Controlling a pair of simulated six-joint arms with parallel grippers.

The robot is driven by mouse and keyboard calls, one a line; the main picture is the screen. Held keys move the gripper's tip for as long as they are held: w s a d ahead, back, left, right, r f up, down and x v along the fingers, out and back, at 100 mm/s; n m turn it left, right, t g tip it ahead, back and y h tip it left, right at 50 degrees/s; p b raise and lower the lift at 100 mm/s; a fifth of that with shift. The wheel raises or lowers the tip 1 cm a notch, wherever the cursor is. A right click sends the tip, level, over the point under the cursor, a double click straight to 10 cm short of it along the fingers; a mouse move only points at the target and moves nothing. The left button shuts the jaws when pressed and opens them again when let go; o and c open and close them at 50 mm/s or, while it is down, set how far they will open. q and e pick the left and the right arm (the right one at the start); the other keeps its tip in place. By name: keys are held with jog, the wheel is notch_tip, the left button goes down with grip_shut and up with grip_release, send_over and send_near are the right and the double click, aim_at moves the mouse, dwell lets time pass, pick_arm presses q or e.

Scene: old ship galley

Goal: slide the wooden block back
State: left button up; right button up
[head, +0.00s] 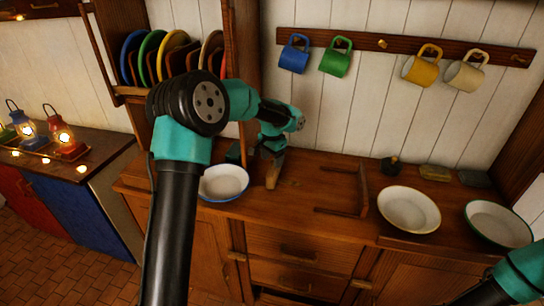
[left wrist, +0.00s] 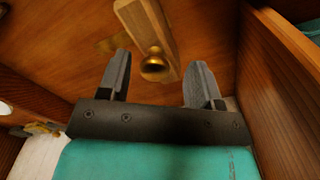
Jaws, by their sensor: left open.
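The wooden block (head: 274,172) is a pale upright piece on the counter, just below my left gripper (head: 268,148) in the head view. In the left wrist view, the block (left wrist: 146,22) has a round brass knob (left wrist: 154,65) at its near end. My left gripper (left wrist: 157,80) is open there, with one finger on each side of the knob. I cannot tell whether either finger touches it. My left arm hides part of the counter in the head view. Only a link of my right arm shows at the lower right; its gripper is out of view.
A white bowl (head: 224,182) stands left of the block. A low wooden frame (head: 362,188), a cream bowl (head: 408,209) and a green-rimmed bowl (head: 498,224) are to the right. A plate rack (head: 170,60) stands behind at left. Mugs hang on a wall rail (head: 390,45).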

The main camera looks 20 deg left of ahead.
pick_arm(q)
jog(key=shift+r, duration=0.1)
notch_tip(320, 180, up, 17)
jog(key=shift+r, duration=0.15)
dwell(0.4)
dwell(0.4)
